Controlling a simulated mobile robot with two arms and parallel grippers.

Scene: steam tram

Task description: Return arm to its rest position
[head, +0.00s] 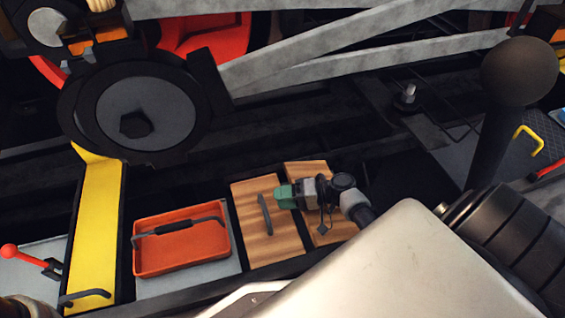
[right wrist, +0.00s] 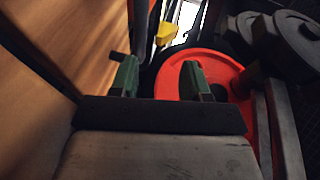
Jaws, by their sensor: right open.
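My right gripper (head: 283,196) has green fingers and is seen over two wooden panels with a dark handle, at the lower middle of the head view. In the right wrist view its two green fingers (right wrist: 158,78) stand apart with nothing between them. My white right arm reaches in from the lower right of the head view and hides part of the area beneath. My left gripper does not show in either view.
Wooden panels (head: 252,239) lie below the gripper. An orange tray (head: 180,258) with a dark handle and a yellow strip (head: 97,225) lie left. A dark wheel hub (head: 140,110) and grey rods (head: 340,45) stand behind. A red wheel (right wrist: 220,85) is ahead in the wrist view.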

